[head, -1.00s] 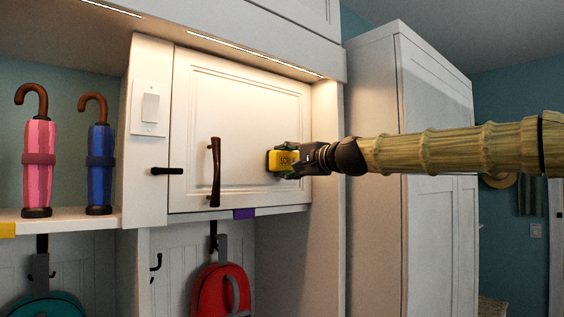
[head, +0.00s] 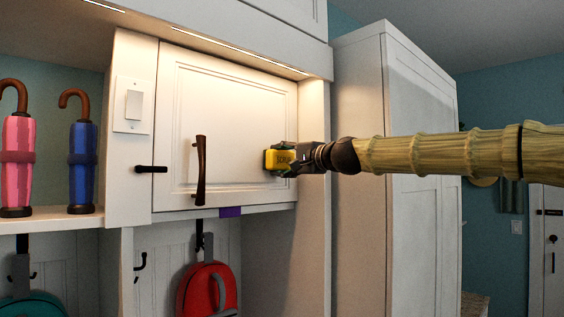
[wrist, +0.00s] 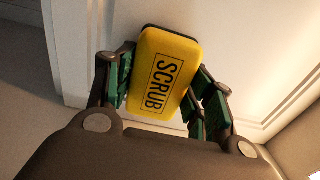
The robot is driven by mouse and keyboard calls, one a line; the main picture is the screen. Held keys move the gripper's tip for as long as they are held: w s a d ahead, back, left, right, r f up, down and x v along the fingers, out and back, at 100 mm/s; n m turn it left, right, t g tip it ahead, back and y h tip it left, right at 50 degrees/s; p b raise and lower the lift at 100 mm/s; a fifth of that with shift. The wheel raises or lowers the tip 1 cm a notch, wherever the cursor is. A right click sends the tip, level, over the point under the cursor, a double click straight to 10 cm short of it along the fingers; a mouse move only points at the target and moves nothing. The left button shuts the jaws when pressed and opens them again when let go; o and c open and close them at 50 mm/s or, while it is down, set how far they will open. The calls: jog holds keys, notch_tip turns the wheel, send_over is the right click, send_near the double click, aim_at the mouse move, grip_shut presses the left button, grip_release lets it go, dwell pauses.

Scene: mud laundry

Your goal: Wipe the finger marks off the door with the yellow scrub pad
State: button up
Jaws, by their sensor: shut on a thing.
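The yellow scrub pad (head: 279,158) is held by my gripper (head: 287,161) at the right side of the white cabinet door (head: 230,122). In the wrist view the pad (wrist: 165,72), marked SCRUB, sits between the green-padded fingers of my gripper (wrist: 161,90). The pad is close to the door's right part; I cannot tell whether it touches. The door has a dark upright handle (head: 199,170) left of the pad and looks shut. No finger marks can be made out on the door; the surface behind the pad is hidden.
A pink umbrella (head: 18,165) and a blue umbrella (head: 82,165) stand on the shelf to the left. A light switch (head: 134,105) is left of the door. A red backpack (head: 203,290) hangs below. A tall white cabinet (head: 415,235) stands to the right, behind my arm.

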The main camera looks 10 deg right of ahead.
aim_at(233, 159)
jog(key=shift+s+a+b, duration=0.4)
jog(key=shift+s+a, duration=1)
jog(key=shift+a, duration=0.55)
jog(key=shift+s+a+b, duration=0.45)
jog(key=shift+s+a, duration=1)
jog(key=shift+a, duration=0.55)
jog(key=shift+s+a+b, duration=0.4)
jog(key=shift+s+a, duration=1)
jog(key=shift+a, duration=0.55)
jog(key=shift+s+d, duration=0.1)
jog(key=shift+s+d+f, duration=0.1)
jog(key=shift+s+d, duration=0.05)
jog(key=shift+s, duration=0.05)
jog(key=shift+b+v, duration=0.55)
jog(key=shift+v, duration=2.05)
jog(key=shift+v, duration=1.55)
